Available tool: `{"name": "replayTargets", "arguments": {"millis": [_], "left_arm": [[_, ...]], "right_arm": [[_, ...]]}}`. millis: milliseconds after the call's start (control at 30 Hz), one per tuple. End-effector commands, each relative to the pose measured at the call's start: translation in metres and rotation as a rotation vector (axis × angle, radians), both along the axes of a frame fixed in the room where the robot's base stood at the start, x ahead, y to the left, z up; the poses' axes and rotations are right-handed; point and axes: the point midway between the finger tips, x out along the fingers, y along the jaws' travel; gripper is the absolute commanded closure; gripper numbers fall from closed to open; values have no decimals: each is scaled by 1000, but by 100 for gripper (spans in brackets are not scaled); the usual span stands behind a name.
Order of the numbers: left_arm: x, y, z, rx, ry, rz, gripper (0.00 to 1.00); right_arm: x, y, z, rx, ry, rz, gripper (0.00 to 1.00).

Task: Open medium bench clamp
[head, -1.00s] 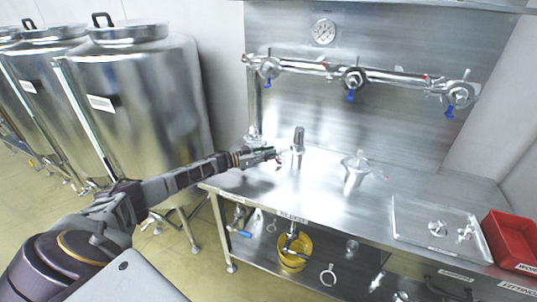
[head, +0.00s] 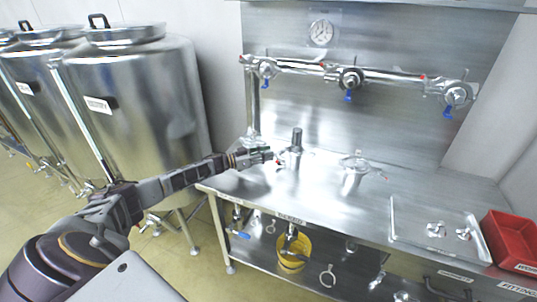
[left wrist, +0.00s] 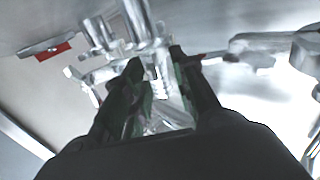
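A metal clamp fitting with an upright pipe stub (head: 297,139) stands at the left of the steel bench, with a small red mark beside its base. My left gripper (head: 266,156) is just left of it, at about the height of its base. In the left wrist view, the clamp fitting (left wrist: 110,40) is just ahead of the fingers of my left gripper (left wrist: 157,72). The fingers stand apart, with shiny metal showing between them; contact is unclear. A second clamp fitting (head: 354,172) stands further right on the bench. My right gripper is not in view.
The steel bench (head: 250,190) has a lower shelf with a yellow bucket (head: 293,252) and loose fittings. A metal tray (head: 410,212) and red bin (head: 510,240) sit at the right. A valve pipe (head: 310,68) runs along the back wall. Steel tanks (head: 150,100) stand left.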

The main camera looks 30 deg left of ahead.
Motion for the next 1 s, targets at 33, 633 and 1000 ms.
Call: {"name": "replayTargets", "arguments": {"millis": [33, 633, 1000], "left_arm": [[-4, 3, -1, 1, 2, 0, 72], [-49, 36, -1, 3, 2, -3, 72], [-75, 55, -1, 2, 1, -3, 72]], "right_arm": [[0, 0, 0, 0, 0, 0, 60], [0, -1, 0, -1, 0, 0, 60], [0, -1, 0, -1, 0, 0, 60]]}}
